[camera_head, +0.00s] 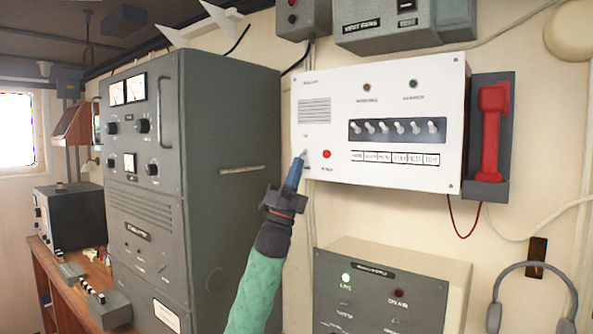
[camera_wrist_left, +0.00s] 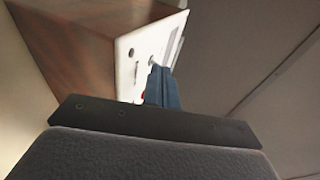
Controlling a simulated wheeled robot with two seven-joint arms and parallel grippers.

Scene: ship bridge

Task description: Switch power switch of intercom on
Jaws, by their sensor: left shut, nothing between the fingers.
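The intercom (camera_head: 335,130) is a white wall panel with a speaker grille, a row of toggles and a red button (camera_head: 326,154). Its white front also shows edge-on in the left wrist view (camera_wrist_left: 124,72). My left gripper (camera_head: 299,160) is shut and empty, with blue fingertips at the panel's lower left, just left of the red button. A small pale switch shows beside the fingertips in the left wrist view (camera_wrist_left: 153,60). I cannot tell its position or whether the fingers touch it. The fingers partly cover this corner. My right gripper is out of view.
A grey equipment cabinet (camera_head: 225,150) stands left of the intercom. A red handset (camera_head: 492,125) hangs at its right. Headphones (camera_head: 535,275) hang at the lower right.

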